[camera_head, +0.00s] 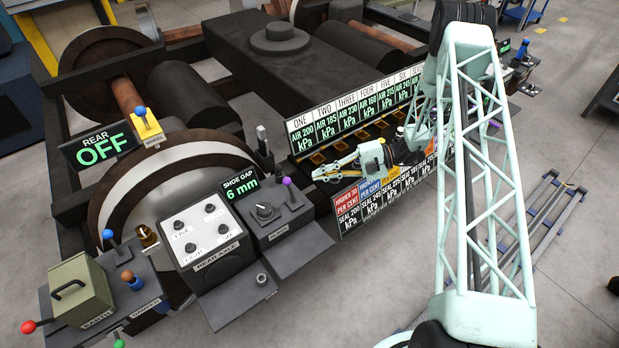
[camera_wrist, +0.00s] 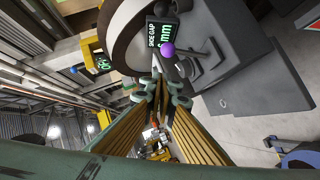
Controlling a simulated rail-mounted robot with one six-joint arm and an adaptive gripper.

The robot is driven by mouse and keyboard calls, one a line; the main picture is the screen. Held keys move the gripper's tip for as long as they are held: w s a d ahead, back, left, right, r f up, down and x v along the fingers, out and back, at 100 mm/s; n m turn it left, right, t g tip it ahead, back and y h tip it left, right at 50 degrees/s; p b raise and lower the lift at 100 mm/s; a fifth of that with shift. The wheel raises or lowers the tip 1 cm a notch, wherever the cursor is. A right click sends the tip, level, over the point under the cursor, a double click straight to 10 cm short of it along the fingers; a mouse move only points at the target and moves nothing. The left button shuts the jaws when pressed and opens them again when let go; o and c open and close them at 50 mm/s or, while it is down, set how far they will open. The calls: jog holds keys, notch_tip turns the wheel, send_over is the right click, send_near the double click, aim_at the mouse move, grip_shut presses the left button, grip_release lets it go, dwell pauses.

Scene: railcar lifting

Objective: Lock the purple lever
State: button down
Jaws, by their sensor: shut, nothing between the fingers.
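The purple lever (camera_head: 287,182) is a small purple ball on a short stem. It stands on the right of a dark grey box (camera_head: 272,228) that also carries a black rotary knob (camera_head: 265,210). In the wrist view the purple ball (camera_wrist: 167,49) shows just beyond my fingertips, beside the display. My gripper (camera_head: 318,174) is shut and empty, to the right of the lever and apart from it in the head view. In the wrist view its fingers (camera_wrist: 161,84) point toward the ball. Whether the lever is locked cannot be told.
A "SHOE GAP 6 mm" display (camera_head: 240,184) stands behind the box. A white-topped panel (camera_head: 205,231) with several knobs is to its left. A row of kPa signs (camera_head: 350,117) stands behind my gripper, with a lower sign board (camera_head: 385,198) near it.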

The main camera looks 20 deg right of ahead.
jog(key=shift+v, duration=1.9)
jog(key=shift+r, duration=0.1)
jog(key=shift+r, duration=0.15)
jog(key=s+a+r+n+g+h+b, duration=0.1)
jog(key=s+a+r+n+g+h, duration=0.2)
jog(key=r+n, duration=0.5)
jog(key=s+a+r+n+h, duration=0.1)
jog(key=s+a+r+n, duration=0.3)
jog(key=r, duration=0.7)
jog(key=s+a+r+n+g+h+b, duration=0.1)
jog(key=s+r+n+g+h, duration=0.1)
jog(key=s+r+n, duration=0.6)
jog(key=s+a+r+n+t+h+b, duration=0.1)
jog(key=s+a+r+n+h, duration=0.15)
jog(key=s+r+n, duration=0.75)
jog(key=s+d+r+n+t+h, duration=0.1)
jog(key=s+r+n+h, duration=0.1)
jog(key=s, duration=0.5)
jog(key=s+d+r+n+t+h+b, duration=0.1)
jog(key=s+r+n+t+h, duration=0.1)
jog(key=s+r+n, duration=0.2)
jog(key=s+d+r+n+t+h+b, duration=0.1)
jog(key=s+d+r+n+t+h, duration=0.1)
jog(key=s+n, duration=0.4)
jog(key=shift+s+r+n, duration=0.4)
jog(key=shift+s+r, duration=0.1)
jog(key=shift+s, duration=1.75)
